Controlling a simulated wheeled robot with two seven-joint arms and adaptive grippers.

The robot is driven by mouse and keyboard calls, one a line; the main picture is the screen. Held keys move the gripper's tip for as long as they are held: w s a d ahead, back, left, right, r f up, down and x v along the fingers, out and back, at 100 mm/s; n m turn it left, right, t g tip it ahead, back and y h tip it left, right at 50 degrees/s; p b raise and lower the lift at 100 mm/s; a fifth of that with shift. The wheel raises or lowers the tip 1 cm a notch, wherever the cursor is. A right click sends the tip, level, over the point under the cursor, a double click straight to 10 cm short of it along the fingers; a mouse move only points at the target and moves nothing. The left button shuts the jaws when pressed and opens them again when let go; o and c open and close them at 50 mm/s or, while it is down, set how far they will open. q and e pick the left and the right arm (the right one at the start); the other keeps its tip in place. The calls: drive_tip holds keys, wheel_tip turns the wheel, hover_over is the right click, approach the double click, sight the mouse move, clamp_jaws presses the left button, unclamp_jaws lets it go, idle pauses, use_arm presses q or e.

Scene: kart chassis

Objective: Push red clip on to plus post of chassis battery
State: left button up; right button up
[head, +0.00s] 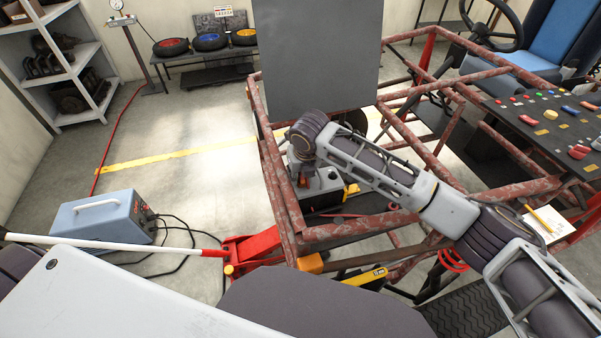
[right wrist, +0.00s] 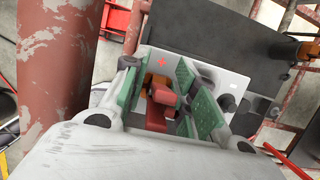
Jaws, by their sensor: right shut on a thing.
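The chassis battery (head: 326,181), with a light grey top, sits inside the red tube frame in the head view. Its top (right wrist: 237,78) also shows in the right wrist view, with a red plus mark (right wrist: 162,62) at the left and a minus mark at the right. My right gripper (head: 302,176) is over the left part of the battery. In the right wrist view its green-padded fingers are shut on the red clip (right wrist: 165,99), just below the plus mark. The plus post is hidden by the clip and fingers; I cannot tell whether they touch. My left gripper is out of view.
A rusty red frame tube (right wrist: 55,55) stands close on the left of my right gripper. A grey upright panel (head: 318,60) rises behind the battery. A red floor jack (head: 250,250) and a blue charger box (head: 103,218) stand at the left.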

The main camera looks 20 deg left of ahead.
drive_tip(key=o, duration=1.1)
drive_tip(key=shift+r, duration=0.15)
drive_tip(key=shift+s+d+r, duration=0.15)
drive_tip(key=shift+s+r, duration=0.1)
drive_tip(key=shift+r, duration=0.2)
drive_tip(key=s+d, duration=0.6)
drive_tip(key=s, duration=0.3)
drive_tip(key=shift+s+d, duration=0.35)
drive_tip(key=shift+w, duration=0.1)
